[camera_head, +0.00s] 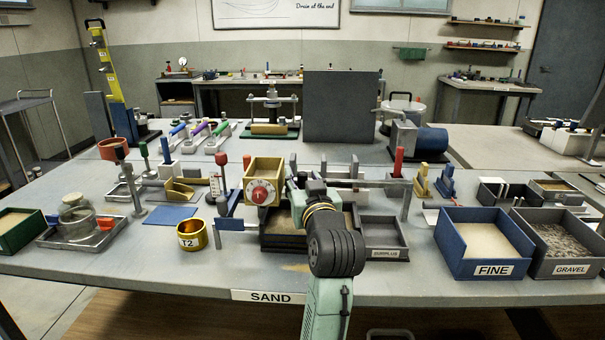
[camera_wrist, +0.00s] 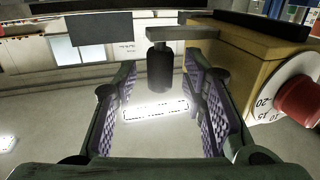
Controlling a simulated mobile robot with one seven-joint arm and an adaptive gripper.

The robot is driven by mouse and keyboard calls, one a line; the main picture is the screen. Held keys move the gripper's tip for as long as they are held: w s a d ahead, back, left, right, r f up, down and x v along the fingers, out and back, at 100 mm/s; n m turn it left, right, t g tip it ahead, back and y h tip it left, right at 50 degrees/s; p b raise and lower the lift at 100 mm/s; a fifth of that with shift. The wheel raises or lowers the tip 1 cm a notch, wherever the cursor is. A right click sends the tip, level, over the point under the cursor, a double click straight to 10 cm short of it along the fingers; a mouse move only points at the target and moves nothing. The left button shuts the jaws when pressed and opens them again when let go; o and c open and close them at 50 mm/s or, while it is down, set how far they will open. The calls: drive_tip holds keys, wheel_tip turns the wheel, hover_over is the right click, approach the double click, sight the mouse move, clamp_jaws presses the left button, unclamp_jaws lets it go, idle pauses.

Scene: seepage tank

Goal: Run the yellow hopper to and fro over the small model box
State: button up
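The yellow hopper (camera_head: 264,172), with a red dial on its front, is left of my gripper (camera_head: 298,192) above the small model box (camera_head: 283,243). The box is dark, with sand-coloured material inside, and my arm hides part of it. In the wrist view the hopper's yellow side (camera_wrist: 252,58) and dial stand at the right. A dark knob-like handle (camera_wrist: 160,68) hangs from a grey bar between the purple-padded fingers of my gripper (camera_wrist: 158,84). Gaps show on both sides of the handle, so the gripper is open around it, not touching.
A SURPLUS tray (camera_head: 385,254) adjoins the model box on the right. A gold T2 cup (camera_head: 192,235) and a blue plate (camera_head: 171,215) lie to the left. FINE (camera_head: 494,269) and GRAVEL (camera_head: 571,268) bins fill the right front. A large grey panel (camera_head: 340,106) stands behind.

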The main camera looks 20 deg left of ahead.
drive_tip(key=shift+w+a, duration=0.3)
drive_tip(key=shift+w, duration=0.25)
drive_tip(key=shift+c, duration=0.5)
clamp_jaws()
